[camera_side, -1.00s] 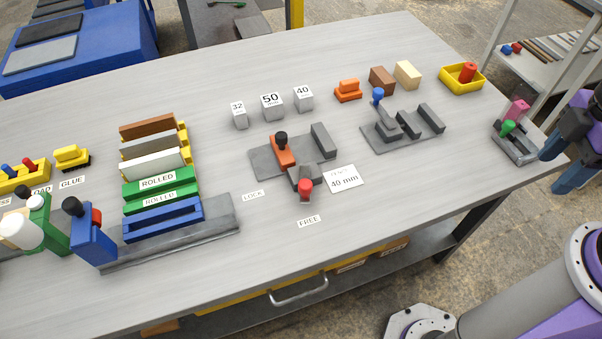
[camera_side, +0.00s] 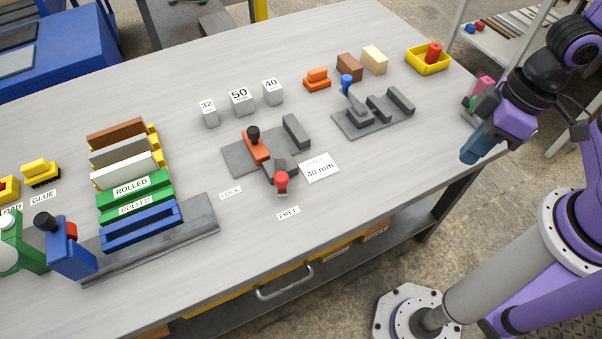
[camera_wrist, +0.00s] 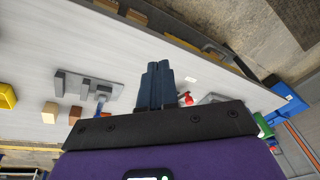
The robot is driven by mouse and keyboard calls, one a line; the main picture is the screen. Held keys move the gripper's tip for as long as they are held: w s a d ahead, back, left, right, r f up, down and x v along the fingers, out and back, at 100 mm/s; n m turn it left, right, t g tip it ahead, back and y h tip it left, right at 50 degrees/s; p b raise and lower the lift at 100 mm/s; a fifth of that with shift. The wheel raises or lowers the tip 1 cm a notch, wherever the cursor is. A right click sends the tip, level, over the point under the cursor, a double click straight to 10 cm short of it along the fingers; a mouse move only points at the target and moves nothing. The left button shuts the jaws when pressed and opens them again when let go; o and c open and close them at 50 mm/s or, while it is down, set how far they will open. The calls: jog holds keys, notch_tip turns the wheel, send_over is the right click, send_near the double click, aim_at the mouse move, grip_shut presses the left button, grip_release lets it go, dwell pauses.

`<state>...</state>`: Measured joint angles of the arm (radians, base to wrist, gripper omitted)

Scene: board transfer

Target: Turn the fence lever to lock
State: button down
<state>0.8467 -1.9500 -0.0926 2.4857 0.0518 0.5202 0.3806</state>
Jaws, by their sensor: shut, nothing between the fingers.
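The fence lever has a red knob (camera_side: 281,180) on a short grey arm at the front of a grey fixture (camera_side: 240,157). The knob points toward the front, nearer the FREE label (camera_side: 289,213) than the LOCK label (camera_side: 230,192). An orange block (camera_side: 255,147) with a black knob sits on the same fixture. My gripper (camera_side: 474,148) is shut and empty, above the table's right edge, well to the right of the lever. In the wrist view, the blue fingers (camera_wrist: 155,84) are together, and the red knob (camera_wrist: 186,98) shows just beyond them, partly hidden.
A 40 mm card (camera_side: 319,168) lies right of the lever. Another grey fixture (camera_side: 375,118) with a blue-knobbed lever stands between my gripper and the fence. Numbered grey blocks (camera_side: 241,101) stand behind. Upright boards in a rack (camera_side: 125,165) are at left. The front table strip is clear.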

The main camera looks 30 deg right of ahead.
jog(key=w+a+f+m+t+y, duration=0.2)
jog(key=w+a+f+m, duration=0.2)
jog(key=w+a+m, duration=0.1)
jog(key=w+a+f+m+t+y, duration=0.2)
jog(key=w+a+f+m+y, duration=0.1)
jog(key=a+m, duration=0.4)
jog(key=shift+w+a+f+m+t, duration=0.45)
jog(key=shift+w+m, duration=0.5)
jog(key=shift+m, duration=0.55)
jog(key=shift+f, duration=0.1)
jog(key=x, duration=1)
jog(key=shift+s, duration=0.1)
jog(key=shift+w+a, duration=0.7)
jog(key=shift+a, duration=0.25)
jog(key=shift+w+a, duration=0.45)
jog(key=shift+a, duration=0.3)
jog(key=shift+a, duration=0.15)
